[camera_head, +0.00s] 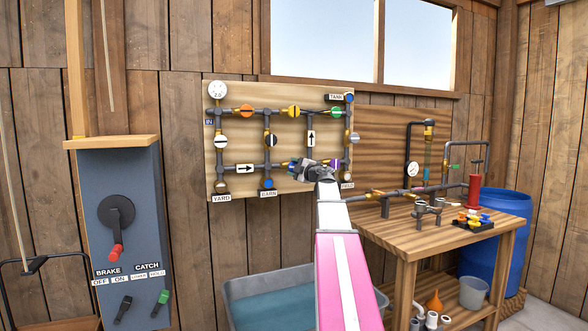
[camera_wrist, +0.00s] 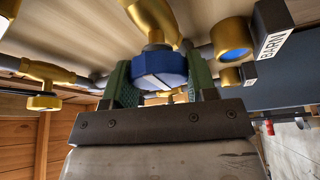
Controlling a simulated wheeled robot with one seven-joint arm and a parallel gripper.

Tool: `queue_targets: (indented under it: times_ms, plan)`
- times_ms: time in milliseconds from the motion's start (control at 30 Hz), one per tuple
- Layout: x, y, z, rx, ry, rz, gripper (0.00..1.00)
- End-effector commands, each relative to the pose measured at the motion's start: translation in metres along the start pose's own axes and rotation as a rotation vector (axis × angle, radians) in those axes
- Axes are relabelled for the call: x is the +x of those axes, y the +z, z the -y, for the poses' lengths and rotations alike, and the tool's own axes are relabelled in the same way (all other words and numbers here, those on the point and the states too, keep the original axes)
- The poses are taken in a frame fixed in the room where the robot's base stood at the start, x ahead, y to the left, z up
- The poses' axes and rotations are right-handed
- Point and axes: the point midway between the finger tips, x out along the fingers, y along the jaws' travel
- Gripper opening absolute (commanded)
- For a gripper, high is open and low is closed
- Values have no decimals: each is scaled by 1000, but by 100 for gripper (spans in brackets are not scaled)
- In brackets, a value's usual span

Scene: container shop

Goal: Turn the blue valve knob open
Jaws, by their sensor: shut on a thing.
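The blue valve knob (camera_wrist: 159,70) sits on a brass fitting of the pipe board. In the wrist view it lies between the two green-padded fingers of my gripper (camera_wrist: 160,84), which are shut on it. A pale line crosses the knob's face at a slant.
Other coloured knobs, such as an orange one (camera_head: 247,111) and a green one (camera_head: 337,112), sit on nearby pipes. A BARN label (camera_wrist: 273,44) is close to my gripper. A workbench (camera_head: 440,235) stands right and a blue-grey lever cabinet (camera_head: 118,240) left.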

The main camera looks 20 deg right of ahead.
Motion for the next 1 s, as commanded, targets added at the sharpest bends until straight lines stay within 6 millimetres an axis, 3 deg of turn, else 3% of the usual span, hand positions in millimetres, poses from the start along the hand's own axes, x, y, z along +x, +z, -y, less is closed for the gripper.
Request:
queue_targets:
  times_ms: [300,833,867,900,933,1000]
  plan:
    - [0,-1,1,-106,-45,-1,28]
    - [0,-1,1,-126,-53,-1,29]
    - [0,-1,1,-126,-53,-1,59]
    - [0,-1,1,-126,-53,-1,72]
    - [0,-1,1,-125,-53,-1,78]
    - [0,0,1,-125,-52,-1,78]
